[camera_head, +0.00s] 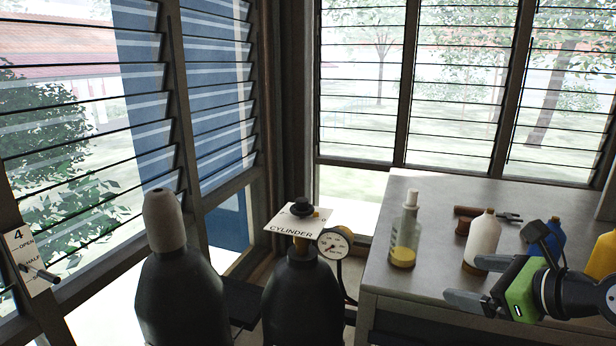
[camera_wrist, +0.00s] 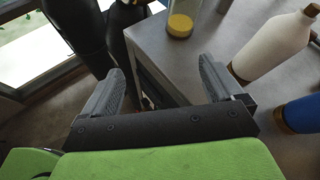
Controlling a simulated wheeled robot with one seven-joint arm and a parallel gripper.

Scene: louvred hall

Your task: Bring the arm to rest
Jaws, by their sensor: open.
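My gripper (camera_head: 468,282) is at the lower right in the head view, above the near left part of the grey table. Its two dark fingers are spread apart with nothing between them. In the wrist view my gripper (camera_wrist: 160,85) also shows open and empty, with the table's edge and the floor beyond its fingers. My arm reaches in from the right edge of the head view, in front of several bottles.
The table (camera_head: 386,290) bears a clear bottle with yellow contents (camera_head: 405,235), a white bottle (camera_head: 482,240), a blue bottle (camera_head: 556,236), a yellow bottle (camera_head: 601,257) and a brown-handled tool (camera_head: 470,212). Left stand dark cylinders (camera_head: 180,295), (camera_head: 303,300) with a gauge (camera_head: 333,244). Louvred windows enclose the corner.

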